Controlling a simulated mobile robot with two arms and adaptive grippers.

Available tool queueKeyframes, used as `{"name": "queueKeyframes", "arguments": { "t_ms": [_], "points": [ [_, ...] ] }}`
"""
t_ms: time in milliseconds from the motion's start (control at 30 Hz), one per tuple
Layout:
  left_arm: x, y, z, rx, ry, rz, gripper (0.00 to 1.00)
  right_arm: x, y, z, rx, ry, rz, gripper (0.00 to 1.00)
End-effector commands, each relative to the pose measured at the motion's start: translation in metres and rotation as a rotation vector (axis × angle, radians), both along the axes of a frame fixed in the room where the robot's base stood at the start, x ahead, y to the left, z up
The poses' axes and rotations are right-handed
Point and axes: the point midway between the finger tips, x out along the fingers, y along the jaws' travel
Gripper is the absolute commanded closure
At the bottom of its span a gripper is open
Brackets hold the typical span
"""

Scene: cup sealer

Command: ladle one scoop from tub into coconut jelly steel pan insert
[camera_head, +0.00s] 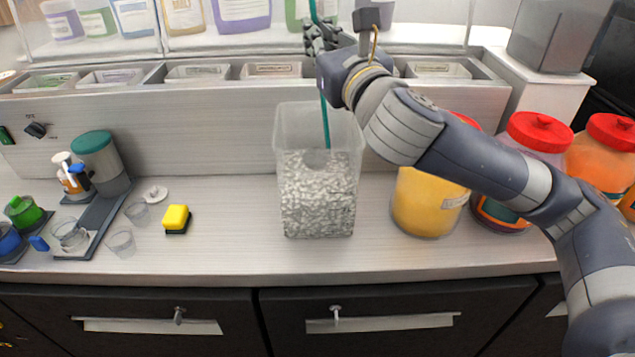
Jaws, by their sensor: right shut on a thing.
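A clear tub (318,215) of white granular bits stands on the counter near the middle. My right gripper (318,40) is above the tub, shut on a teal ladle (325,125). My left gripper is out of view.
Jars with red lids (537,133) and a yellow-filled jar (428,203) stand right of the tub, under my right arm. A yellow sponge (176,217), small clear cups (121,243) and a teal-lidded container (99,160) are at the left. The front counter is clear.

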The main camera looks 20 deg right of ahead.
Motion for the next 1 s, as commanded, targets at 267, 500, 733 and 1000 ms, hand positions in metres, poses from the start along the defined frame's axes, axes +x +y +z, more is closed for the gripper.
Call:
{"name": "queueKeyframes", "arguments": {
  "t_ms": [267, 500, 733, 1000],
  "points": [
    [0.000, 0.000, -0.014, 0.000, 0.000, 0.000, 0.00, 0.000, 0.000, -0.023, 0.000, 0.000, 0.000, 1.00],
    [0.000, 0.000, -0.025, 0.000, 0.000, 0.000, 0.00, 0.000, 0.000, -0.039, 0.000, 0.000, 0.000, 1.00],
    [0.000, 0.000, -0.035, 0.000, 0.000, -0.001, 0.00, 0.000, 0.000, -0.056, 0.000, 0.001, 0.001, 1.00],
    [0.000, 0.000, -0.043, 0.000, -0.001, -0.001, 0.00, 0.000, 0.000, -0.069, 0.000, -0.001, 0.000, 1.00]
  ]
}}
